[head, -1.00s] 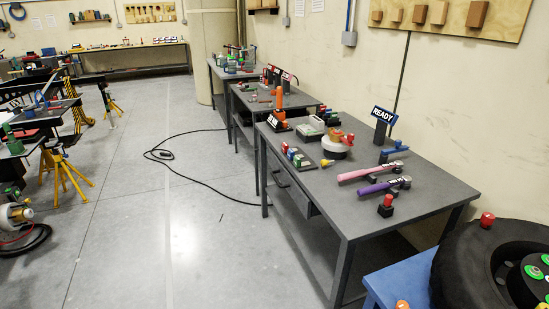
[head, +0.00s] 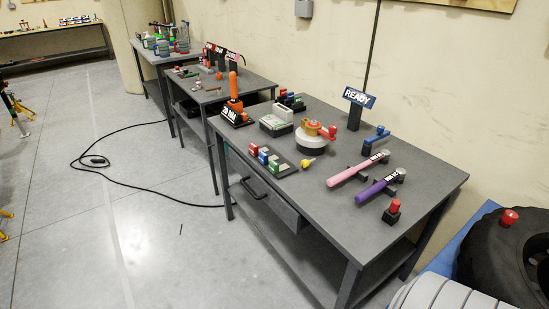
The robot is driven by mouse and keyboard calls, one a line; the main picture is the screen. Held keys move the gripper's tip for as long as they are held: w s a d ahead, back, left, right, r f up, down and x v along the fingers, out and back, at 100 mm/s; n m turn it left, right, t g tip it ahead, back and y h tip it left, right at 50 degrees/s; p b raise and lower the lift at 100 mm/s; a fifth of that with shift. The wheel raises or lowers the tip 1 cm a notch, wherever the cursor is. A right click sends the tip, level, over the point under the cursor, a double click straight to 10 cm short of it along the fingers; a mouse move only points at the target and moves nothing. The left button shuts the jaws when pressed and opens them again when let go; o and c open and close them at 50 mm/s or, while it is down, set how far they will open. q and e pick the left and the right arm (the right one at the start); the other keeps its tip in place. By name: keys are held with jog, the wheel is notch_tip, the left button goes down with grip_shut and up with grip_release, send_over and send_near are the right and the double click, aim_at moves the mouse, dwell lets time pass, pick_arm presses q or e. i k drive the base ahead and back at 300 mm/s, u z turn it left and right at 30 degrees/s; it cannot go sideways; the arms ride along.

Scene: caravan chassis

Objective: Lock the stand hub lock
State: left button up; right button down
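A black tyre (head: 505,250) lies on a blue stand (head: 446,262) at the right edge of the head view. A red knob (head: 509,217) stands up at the tyre's upper side; I cannot tell whether it is the stand hub lock. The hub is out of view or hidden, and a pale grey ribbed shape covers the tyre's lower left. No part that I can surely name as the hub lock shows. Neither of my grippers is in view.
A grey workbench (head: 300,205) left of the tyre holds a pink-handled tool (head: 350,174), a purple-handled tool (head: 377,191), a red button (head: 394,206) and a READY sign (head: 358,98).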

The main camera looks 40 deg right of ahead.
aim_at(304, 164)
jog(key=z, duration=0.3)
jog(key=i, duration=1)
jog(key=z, duration=0.5)
